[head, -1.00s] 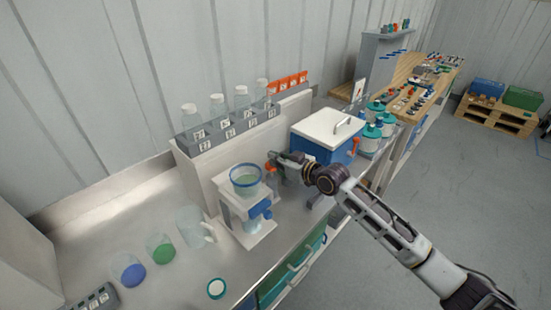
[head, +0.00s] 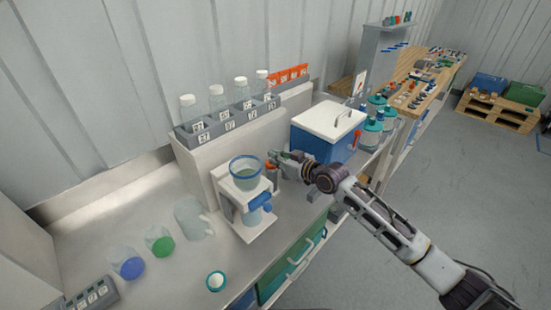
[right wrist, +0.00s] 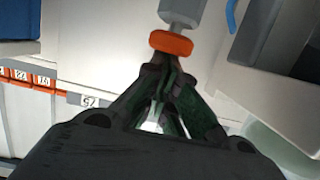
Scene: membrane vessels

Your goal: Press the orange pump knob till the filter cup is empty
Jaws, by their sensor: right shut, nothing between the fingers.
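The orange pump knob (right wrist: 171,43) sits on a grey shaft in the right wrist view. In the head view the knob (head: 269,165) shows just beside the filter stand. The filter cup (head: 245,173) has a blue rim and stands upright on the white stand, with some greenish liquid in it. My right gripper (head: 273,158) is shut and empty, its fingertips at the knob. In the right wrist view the closed fingertips (right wrist: 165,68) lie against or just short of the knob's edge; I cannot tell whether they touch. My left gripper is not in view.
A white stand with a blue valve (head: 262,200) holds the cup. A blue cool box (head: 325,135) stands close behind my right gripper. A grey rack (head: 232,122) with several bottles is at the back. A clear jug (head: 190,215) and capped vessels lie at left. The front steel top is mostly clear.

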